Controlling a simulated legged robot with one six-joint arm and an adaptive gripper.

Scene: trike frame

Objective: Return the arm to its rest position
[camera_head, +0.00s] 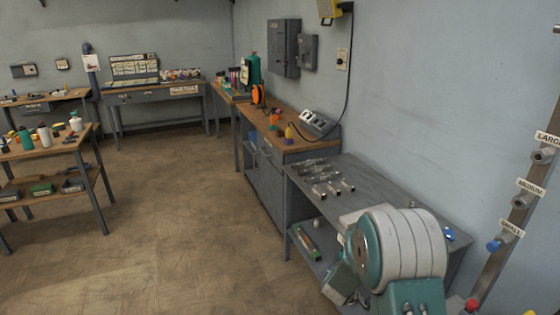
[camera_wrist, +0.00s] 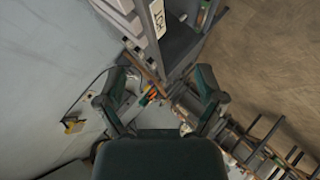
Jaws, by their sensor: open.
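In the wrist view my gripper (camera_wrist: 161,82) is open, its two dark fingers spread apart with nothing held between them. The view past the fingers is tilted, with a workbench and the room behind them. In the head view part of my arm (camera_head: 402,245), white and teal with a rounded housing, fills the lower right in front of the grey metal table. My gripper cannot be made out clearly in the head view.
A grey metal table (camera_head: 375,188) with several metal parts stands along the right wall. A rail with labelled knobs (camera_head: 494,245) is at far right. A wooden bench (camera_head: 300,144) stands further back. A shelved table (camera_head: 45,148) holds bottles at left. The middle floor (camera_head: 170,220) is clear.

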